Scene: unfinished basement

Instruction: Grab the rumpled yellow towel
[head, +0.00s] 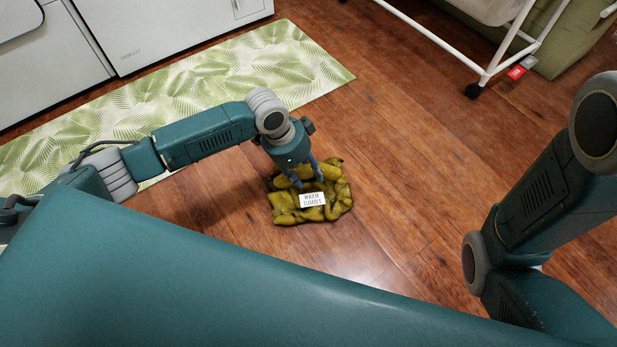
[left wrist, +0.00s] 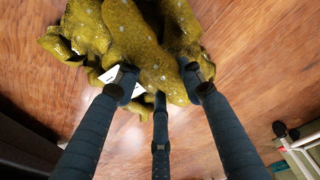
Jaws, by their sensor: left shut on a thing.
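The rumpled yellow towel (head: 286,208) lies bunched on the wooden floor in the head view, with a white label reading "WASH TUMBLE" (head: 312,199) on its front. My left gripper (head: 308,178) reaches down onto its upper part and is shut on a fold. The towel also fills the top of the left wrist view (left wrist: 120,35), where the fingers of my left gripper (left wrist: 160,85) press against its cloth. The label is partly hidden there behind a finger. My right arm shows at the right of the head view, but its gripper is out of view.
A green leaf-patterned mat (head: 250,70) lies behind my left arm, in front of white appliances (head: 170,25). A white-framed cart on casters (head: 490,70) stands at the upper right, beside a green fabric item (head: 570,40). The floor right of the towel is clear.

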